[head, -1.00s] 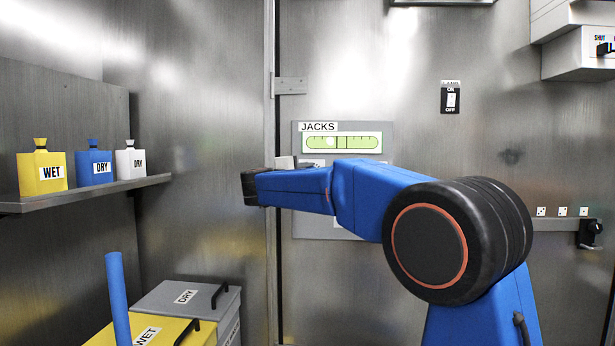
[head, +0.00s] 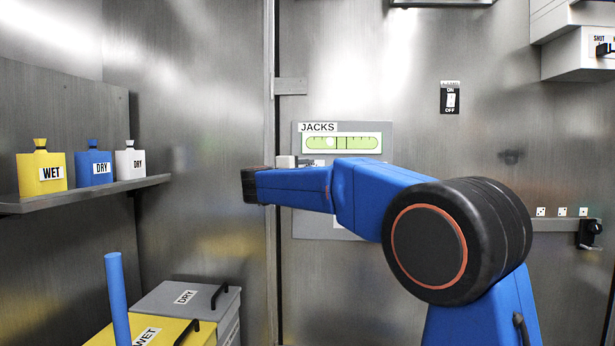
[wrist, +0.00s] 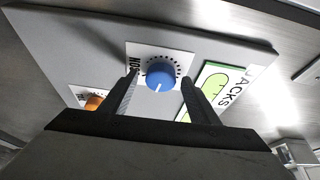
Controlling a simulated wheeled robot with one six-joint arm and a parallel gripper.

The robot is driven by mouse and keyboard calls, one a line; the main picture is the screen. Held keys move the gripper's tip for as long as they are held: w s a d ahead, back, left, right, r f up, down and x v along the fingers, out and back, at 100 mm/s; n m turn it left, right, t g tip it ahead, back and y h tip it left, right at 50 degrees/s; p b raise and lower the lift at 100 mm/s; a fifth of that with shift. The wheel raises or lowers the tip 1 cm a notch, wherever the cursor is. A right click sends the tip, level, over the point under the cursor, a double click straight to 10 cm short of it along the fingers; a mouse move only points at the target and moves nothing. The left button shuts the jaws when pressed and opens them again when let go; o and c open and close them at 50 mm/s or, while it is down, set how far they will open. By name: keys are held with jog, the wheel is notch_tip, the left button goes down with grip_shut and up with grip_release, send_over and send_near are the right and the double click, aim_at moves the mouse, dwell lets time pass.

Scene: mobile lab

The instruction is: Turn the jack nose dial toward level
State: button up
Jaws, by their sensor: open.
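The grey JACKS panel (head: 302,222) is on the wall behind my arm. Its green level vial (head: 365,143) shows a pale bubble left of the middle marks. In the wrist view a blue dial (wrist: 160,74) with a white pointer line sits on a white scale plate. My gripper (wrist: 160,82) is open, with one finger on each side of the blue dial. I cannot tell whether the fingers touch it. The arm hides the dials in the head view.
An orange dial (wrist: 93,102) sits left of the blue one in the wrist view, partly hidden by my gripper. The vial (wrist: 217,80) is to its right. A shelf (head: 100,190) with three bottles and labelled bins (head: 190,300) stand at left. An on/off switch (head: 450,100) is on the wall.

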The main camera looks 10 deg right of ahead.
jog(key=v, duration=1.7)
jog(key=shift+s, duration=0.25)
jog(key=shift+a+f, duration=0.1)
jog(key=shift+a, duration=0.05)
jog(key=d+r+n+t+y, duration=0.3)
jog(key=r+n+t+y, duration=0.1)
jog(key=n+t+y, duration=0.15)
jog(key=s+d+f+n+g+y, duration=0.2)
jog(key=s+d+f+n+g, duration=0.2)
jog(key=s+f, duration=1)
jog(key=s+d+f+n+g+y, duration=0.2)
jog(key=s+d+f+n+g, duration=0.3)
jog(key=s+f, duration=0.9)
jog(key=s+d+f+n+g+y, duration=0.2)
jog(key=s+d+f+n+g, duration=0.3)
jog(key=s+f+n, duration=0.6)
jog(key=s+d+f, duration=0.2)
jog(key=s+f, duration=0.2)
jog(key=shift+s+d, duration=0.15)
jog(key=shift+s, duration=0.05)
